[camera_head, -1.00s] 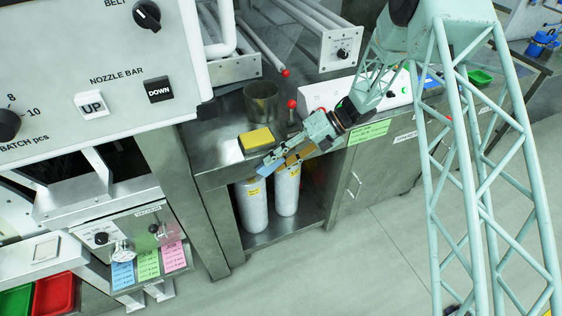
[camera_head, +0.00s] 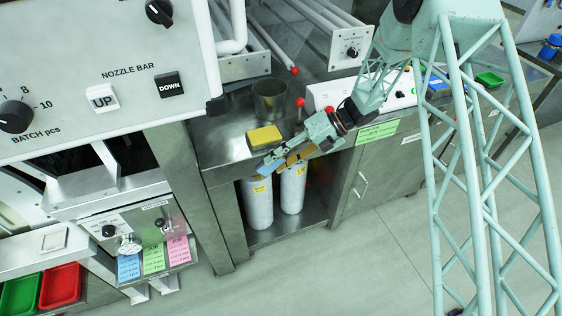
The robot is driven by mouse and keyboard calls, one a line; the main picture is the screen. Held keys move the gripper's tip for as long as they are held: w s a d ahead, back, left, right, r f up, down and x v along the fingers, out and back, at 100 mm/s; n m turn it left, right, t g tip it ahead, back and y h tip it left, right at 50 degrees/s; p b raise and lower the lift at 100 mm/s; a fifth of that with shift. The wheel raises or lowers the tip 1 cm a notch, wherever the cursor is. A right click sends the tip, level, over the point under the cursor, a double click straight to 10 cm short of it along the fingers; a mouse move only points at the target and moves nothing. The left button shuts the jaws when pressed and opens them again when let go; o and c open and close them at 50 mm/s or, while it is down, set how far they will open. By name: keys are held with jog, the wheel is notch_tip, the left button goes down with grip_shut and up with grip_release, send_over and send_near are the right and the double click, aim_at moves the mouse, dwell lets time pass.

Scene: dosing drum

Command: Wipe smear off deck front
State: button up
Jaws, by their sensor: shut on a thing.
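The steel deck (camera_head: 222,138) is in the middle of the view, with its front edge facing the floor. No smear can be made out on its front at this size. A yellow sponge-like block (camera_head: 264,137) with a dark underside lies on the deck near the front edge. My gripper (camera_head: 277,163) is at the deck's front edge, just right of and below the block. What this piece is cannot be told, nor whether the fingers touch the deck.
A steel pot (camera_head: 270,102) and a red-knobbed lever (camera_head: 300,103) stand behind on the deck. White cylinders (camera_head: 258,205) stand on the shelf below. A control panel (camera_head: 90,75) fills the upper left. The floor (camera_head: 370,255) in front is clear.

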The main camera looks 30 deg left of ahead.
aim_at(264, 167)
jog(key=shift+o, duration=0.2)
jog(key=shift+s+a, duration=0.5)
jog(key=shift+a, duration=0.1)
jog(key=shift+s+a, duration=0.1)
jog(key=shift+a, duration=0.05)
jog(key=shift+s+a+r, duration=0.1)
jog(key=shift+s, duration=0.05)
jog(key=shift+s+a, duration=0.45)
jog(key=shift+s, duration=0.15)
jog(key=shift+s+a, duration=0.4)
jog(key=shift+s, duration=0.2)
jog(key=shift+c, duration=0.2)
jog(key=shift+s+d, duration=0.1)
jog(key=shift+d, duration=0.05)
jog(key=shift+s+d, duration=0.95)
jog(key=shift+d, duration=0.15)
jog(key=shift+s+d, duration=0.9)
jog(key=shift+d, duration=0.2)
jog(key=shift+s+d, duration=0.1)
jog(key=shift+d, duration=0.05)
jog(key=shift+s+d+b, duration=0.4)
jog(key=shift+s+d, duration=0.45)
jog(key=shift+d, duration=0.15)
